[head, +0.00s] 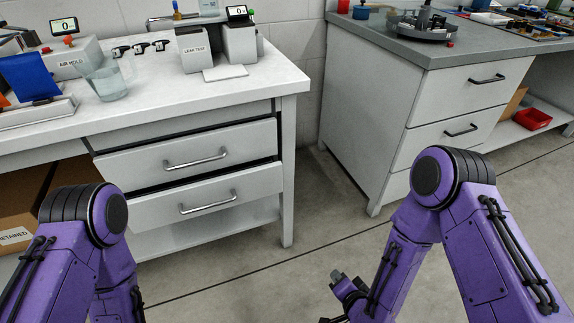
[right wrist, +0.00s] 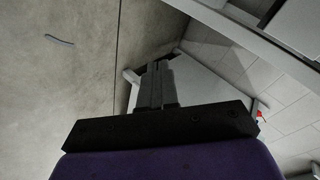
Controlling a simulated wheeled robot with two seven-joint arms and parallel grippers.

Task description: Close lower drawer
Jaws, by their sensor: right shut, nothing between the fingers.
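The white bench on the left has two stacked drawers with bar handles. The lower drawer (head: 152,210) stands out a little from the bench, with a dark gap above its front. The upper drawer (head: 125,163) also shows dark gaps along its edges. My right gripper (head: 337,278) is low over the floor, to the right of the drawers and apart from them. Its fingers are together and empty in the right wrist view (right wrist: 158,70). My left arm is at the lower left in the head view, but its gripper is not visible.
A glass jug (head: 105,82) and test devices stand on the white benchtop (head: 245,88). A grey-topped cabinet (head: 385,130) with handled drawers stands on the right. Open floor (head: 300,240) lies between the two and in front. Cardboard boxes (head: 22,195) sit under the left bench.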

